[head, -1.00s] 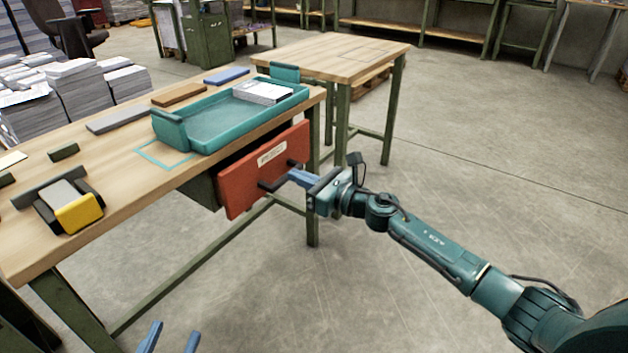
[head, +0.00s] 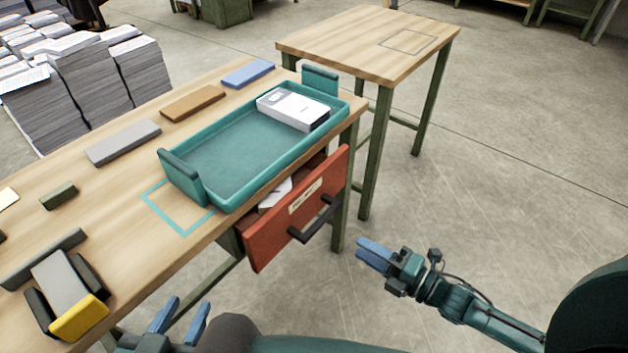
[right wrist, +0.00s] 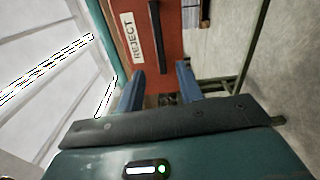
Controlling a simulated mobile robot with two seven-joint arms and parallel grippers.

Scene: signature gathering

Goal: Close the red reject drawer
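The red reject drawer (head: 265,240) stands pulled out under the front edge of the workbench, with white paper (head: 275,193) visible inside. Its black handle (head: 315,220) is on the red front. In the right wrist view the front (right wrist: 172,35) shows its REJECT label (right wrist: 132,37) and handle (right wrist: 157,38). My right gripper (head: 373,255) is in front of the drawer, apart from the handle. Its fingers (right wrist: 160,85) are spread and empty, with the handle ahead of the gap. My left gripper (head: 180,315) is open and empty near the bench's front edge.
A teal tray (head: 240,150) with a white paper stack (head: 293,108) sits on the workbench (head: 120,210) above the drawer. A yellow-and-grey device (head: 78,318) is at the left. A second wooden table (head: 350,40) stands behind. The floor at right is clear.

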